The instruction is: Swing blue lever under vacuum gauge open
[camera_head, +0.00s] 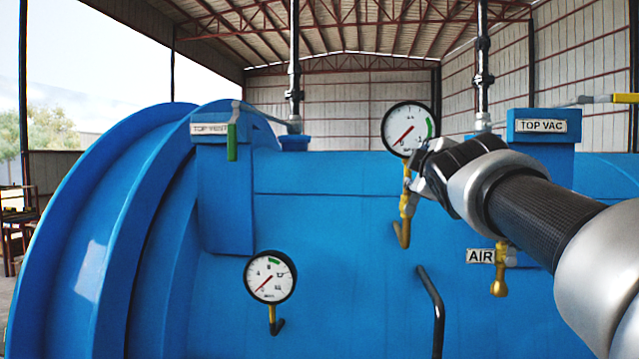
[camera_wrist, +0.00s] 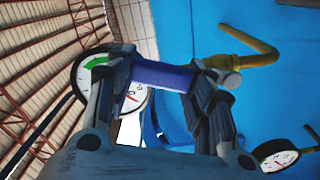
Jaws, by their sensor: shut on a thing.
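The upper round gauge (camera_head: 407,129) has a white face and stands on a brass-yellow pipe (camera_head: 404,207) with a bent lower end. My gripper (camera_head: 425,172) is right at this pipe, just below and right of the gauge. In the wrist view the blue lever (camera_wrist: 163,75) lies across between the two fingers of my gripper (camera_wrist: 160,88), which are shut on it. The lever meets a fitting beside the yellow pipe (camera_wrist: 248,42). Part of the upper gauge shows behind the fingers (camera_wrist: 136,97). In the head view my gripper hides the lever.
A lower gauge (camera_head: 270,277) on a hooked pipe is at the left of the blue autoclave wall (camera_head: 340,240). A black handle bar (camera_head: 433,310) stands out below my gripper. A brass AIR valve (camera_head: 499,270) and TOP VAC box (camera_head: 540,125) are close to my arm.

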